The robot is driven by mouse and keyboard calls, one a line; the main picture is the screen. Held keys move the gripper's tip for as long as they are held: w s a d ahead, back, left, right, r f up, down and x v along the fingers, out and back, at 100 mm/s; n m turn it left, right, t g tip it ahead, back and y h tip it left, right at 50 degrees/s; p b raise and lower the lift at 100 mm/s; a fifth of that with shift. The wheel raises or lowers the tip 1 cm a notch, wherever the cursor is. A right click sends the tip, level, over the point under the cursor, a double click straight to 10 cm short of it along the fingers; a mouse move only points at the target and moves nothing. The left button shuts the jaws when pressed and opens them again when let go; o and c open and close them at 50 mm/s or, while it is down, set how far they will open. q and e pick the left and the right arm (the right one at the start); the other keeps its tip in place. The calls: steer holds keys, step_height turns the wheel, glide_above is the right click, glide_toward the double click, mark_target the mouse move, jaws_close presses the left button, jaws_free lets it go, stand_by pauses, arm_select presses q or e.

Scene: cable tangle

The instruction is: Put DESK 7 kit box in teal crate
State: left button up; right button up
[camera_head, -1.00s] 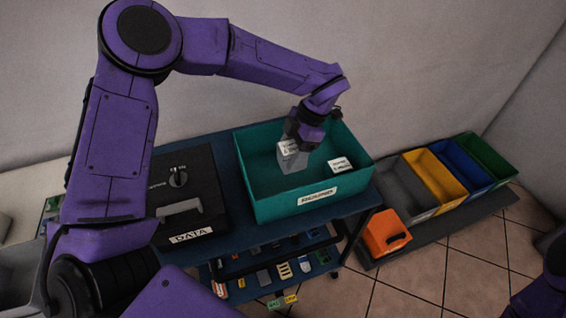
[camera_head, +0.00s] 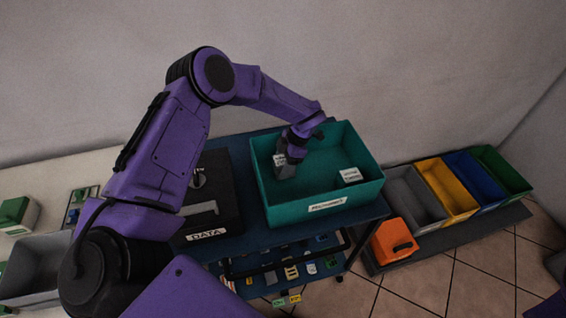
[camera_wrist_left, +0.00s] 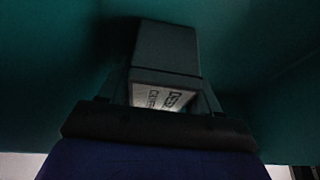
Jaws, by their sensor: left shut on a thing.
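The teal crate (camera_head: 317,207) stands on a dark blue cart top. My left gripper (camera_head: 291,158) reaches down inside its left part. It is shut on a grey box with a white label (camera_head: 284,168), which I take as the DESK 7 kit box; the lettering is too small to read in the head view. In the left wrist view the box (camera_wrist_left: 166,62) sits between the fingers, its label partly covered, with teal walls around it. I cannot tell whether it touches the crate floor. Another white-labelled box (camera_head: 351,175) lies in the crate's right part. My right gripper is not in view.
A black case marked DATA (camera_head: 207,234) stands left of the crate. Grey (camera_head: 412,200), yellow (camera_head: 447,190), blue and green bins and an orange box (camera_head: 394,240) are at the right. Small parts lie on the shelf below. The crate's middle is clear.

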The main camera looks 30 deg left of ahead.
arm_select(q)
steer(key=shift+f, duration=0.15)
steer(key=o, duration=1.1)
steer(key=shift+r, duration=0.3)
steer(key=shift+b+v, duration=1.15)
steer(key=shift+v, duration=4.75)
steer(key=shift+d, duration=0.1)
